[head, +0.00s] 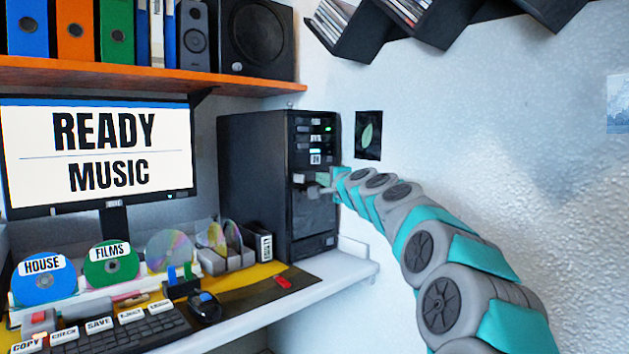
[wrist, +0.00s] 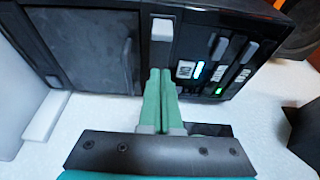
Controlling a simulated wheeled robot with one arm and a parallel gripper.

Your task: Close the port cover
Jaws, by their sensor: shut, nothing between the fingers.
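The black computer tower (head: 255,185) stands at the right end of the desk, and its front fills the top of the wrist view (wrist: 140,60). A dark grey panel on its lower front (wrist: 85,45), perhaps the port cover, looks flat against the tower in the wrist view. A light grey tab (wrist: 161,30) is beside that panel. My gripper (wrist: 160,72) is shut and empty, its green fingers pointing at the front near the tab. Contact cannot be told. In the head view my gripper (head: 326,181) is at mid-height of the tower front and partly hides it.
Drive slots with lit lamps (wrist: 215,65) are close beside the fingers. The desk edge (head: 345,268) runs below. A monitor (head: 100,155), discs (head: 110,264) and a keyboard (head: 115,335) are to the left. The wall on the right is mostly bare, with a zigzag rack (head: 440,22) above.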

